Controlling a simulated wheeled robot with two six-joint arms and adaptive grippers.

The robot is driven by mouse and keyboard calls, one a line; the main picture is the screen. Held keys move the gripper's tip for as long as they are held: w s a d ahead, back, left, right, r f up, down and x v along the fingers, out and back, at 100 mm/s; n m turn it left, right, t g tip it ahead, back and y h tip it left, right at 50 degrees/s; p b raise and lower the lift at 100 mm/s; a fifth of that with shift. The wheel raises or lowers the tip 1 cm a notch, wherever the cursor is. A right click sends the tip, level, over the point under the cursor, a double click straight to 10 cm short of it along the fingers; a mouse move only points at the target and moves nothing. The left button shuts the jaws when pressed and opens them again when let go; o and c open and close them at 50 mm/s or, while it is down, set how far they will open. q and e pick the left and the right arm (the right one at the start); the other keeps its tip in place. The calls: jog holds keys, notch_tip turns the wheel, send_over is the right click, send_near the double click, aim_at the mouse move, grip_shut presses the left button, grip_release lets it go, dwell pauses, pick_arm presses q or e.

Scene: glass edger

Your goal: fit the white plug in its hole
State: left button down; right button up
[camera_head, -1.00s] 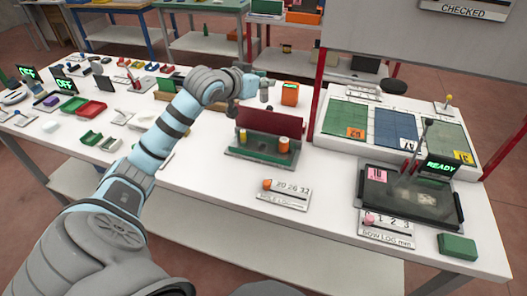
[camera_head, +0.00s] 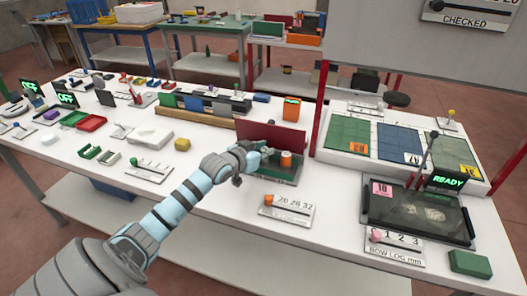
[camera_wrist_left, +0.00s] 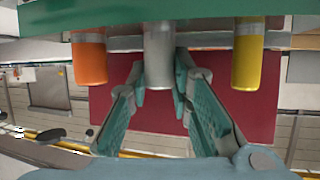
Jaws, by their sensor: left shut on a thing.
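The white plug (camera_wrist_left: 158,55) looks pale grey in the left wrist view, where it stands between an orange plug (camera_wrist_left: 89,58) and a yellow plug (camera_wrist_left: 247,58). My left gripper (camera_wrist_left: 158,82) is shut on the white plug, with one finger on each side. In the head view my left gripper (camera_head: 265,151) is over the green holder (camera_head: 282,176), beside the orange plug (camera_head: 286,159). There the gripper hides the yellow and white plugs. The hole is hidden, and I cannot tell how deep the white plug sits. My right gripper is not in view.
A red upright panel (camera_head: 272,134) stands right behind the holder. A gauge plate (camera_head: 288,209) lies in front. A dark tray (camera_head: 417,214) with a READY display is to the right. White tabletop is clear left of the gauge plate.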

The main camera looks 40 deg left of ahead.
pick_arm(q)
jog(key=c, duration=1.4)
grip_release()
jog(key=shift+f, duration=0.1)
jog(key=shift+c, duration=0.2)
jog(key=shift+s+r, duration=0.15)
jog(key=shift+r, duration=0.05)
jog(key=p+v, duration=0.6)
jog(key=v, duration=0.5)
jog(key=shift+s+r, duration=0.2)
jog(key=shift+s, duration=0.1)
